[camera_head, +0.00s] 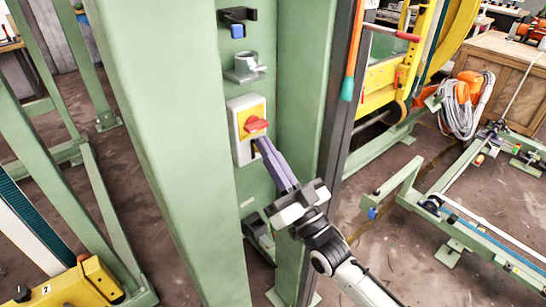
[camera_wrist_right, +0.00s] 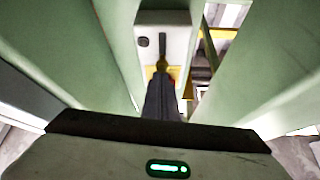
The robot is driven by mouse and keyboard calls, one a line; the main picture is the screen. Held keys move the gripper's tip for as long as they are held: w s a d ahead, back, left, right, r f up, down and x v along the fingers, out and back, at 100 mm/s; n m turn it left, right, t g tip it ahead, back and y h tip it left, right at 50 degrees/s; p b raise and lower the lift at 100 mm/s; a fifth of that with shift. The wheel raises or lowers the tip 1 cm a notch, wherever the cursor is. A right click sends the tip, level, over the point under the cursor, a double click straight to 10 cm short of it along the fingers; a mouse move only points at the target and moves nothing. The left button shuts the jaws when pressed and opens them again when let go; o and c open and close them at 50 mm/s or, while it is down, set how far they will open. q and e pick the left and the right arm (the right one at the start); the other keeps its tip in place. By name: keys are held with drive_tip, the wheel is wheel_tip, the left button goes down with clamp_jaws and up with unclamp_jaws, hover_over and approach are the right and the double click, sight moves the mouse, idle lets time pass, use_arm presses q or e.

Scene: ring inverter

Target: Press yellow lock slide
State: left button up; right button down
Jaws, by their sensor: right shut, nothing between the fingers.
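A grey switch box with a yellow front plate (camera_head: 244,116) and a red rotary handle (camera_head: 256,124) is mounted on the green column. My right gripper (camera_head: 261,143) is shut and empty; its long purple-grey fingers point up at the box, with the tips just below the red handle. In the right wrist view the shut fingers (camera_wrist_right: 162,80) end at a small yellow piece (camera_wrist_right: 161,65), probably the lock slide, on the pale box face (camera_wrist_right: 165,30). I cannot tell whether the tips touch it. The slide cannot be made out separately in the head view. My left gripper is not in view.
Green column walls (camera_head: 305,80) flank the box closely on both sides. Above it are a grey bracket (camera_head: 245,67) and a black holder with a blue part (camera_head: 237,30). Open floor (camera_head: 390,250) lies to the right.

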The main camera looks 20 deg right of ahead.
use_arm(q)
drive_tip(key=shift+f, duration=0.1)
use_arm(e)
drive_tip(key=shift+f, duration=0.1)
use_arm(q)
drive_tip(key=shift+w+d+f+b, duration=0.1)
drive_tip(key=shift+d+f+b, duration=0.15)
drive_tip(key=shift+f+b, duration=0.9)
use_arm(e)
drive_tip(key=shift+f, duration=1.9)
